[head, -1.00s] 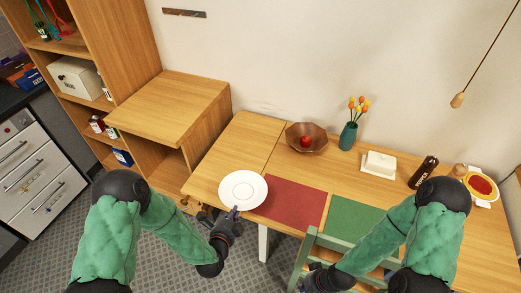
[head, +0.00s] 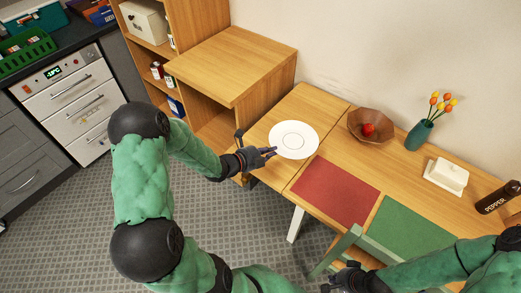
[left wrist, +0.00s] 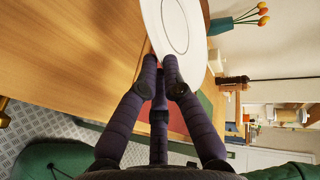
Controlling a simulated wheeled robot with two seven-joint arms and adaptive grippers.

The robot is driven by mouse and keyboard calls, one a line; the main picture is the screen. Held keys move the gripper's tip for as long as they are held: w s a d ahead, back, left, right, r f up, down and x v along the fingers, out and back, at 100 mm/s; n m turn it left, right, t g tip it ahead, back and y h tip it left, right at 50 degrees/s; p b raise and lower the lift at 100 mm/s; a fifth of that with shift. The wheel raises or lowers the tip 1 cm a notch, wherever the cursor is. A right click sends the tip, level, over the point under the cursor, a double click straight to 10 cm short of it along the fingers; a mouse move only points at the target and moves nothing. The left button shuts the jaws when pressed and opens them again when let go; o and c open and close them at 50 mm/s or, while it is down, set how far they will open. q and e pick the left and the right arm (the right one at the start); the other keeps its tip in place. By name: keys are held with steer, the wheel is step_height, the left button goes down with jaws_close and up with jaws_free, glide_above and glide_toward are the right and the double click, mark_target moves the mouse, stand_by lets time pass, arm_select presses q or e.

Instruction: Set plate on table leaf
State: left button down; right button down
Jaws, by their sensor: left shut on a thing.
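A white round plate (head: 294,139) is over the left section of the wooden table, the table leaf (head: 307,98), with its right side near the seam. My left gripper (head: 266,153) is shut on the plate's near left rim. In the left wrist view the plate (left wrist: 187,28) has its edge between the fingertips of the gripper (left wrist: 160,76). I cannot tell whether the plate touches the leaf or hovers just above it. My right gripper (head: 345,281) is low by the green chair, partly cut off at the bottom; its fingers are unclear.
A brown bowl with a red apple (head: 368,131), a teal vase of tulips (head: 418,135) and a white butter dish (head: 447,175) stand behind. Red (head: 336,190) and green (head: 411,226) mats lie to the right. A wooden shelf unit (head: 232,64) borders the leaf. A green chair (head: 340,252) is in front.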

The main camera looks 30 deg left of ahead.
arm_select(q)
steer(key=a+f, duration=0.2)
steer(key=w+a+f+b, duration=0.1)
steer(key=a+f, duration=0.1)
steer(key=a, duration=0.1)
steer(key=a+f+b, duration=0.1)
steer(key=a+f, duration=0.2)
steer(key=shift+w+a, duration=0.15)
steer(key=shift+w, duration=0.15)
steer(key=shift+a+f+b, duration=0.2)
steer(key=shift+f+b, duration=0.05)
steer(key=shift+b, duration=0.05)
step_height(320, 180, down, 4)
steer(key=shift+a+r+b, duration=0.15)
steer(key=shift+r+b, duration=0.1)
steer(key=shift+b, duration=0.55)
steer(key=shift+r, duration=0.1)
steer(key=c, duration=1.4)
jaws_free()
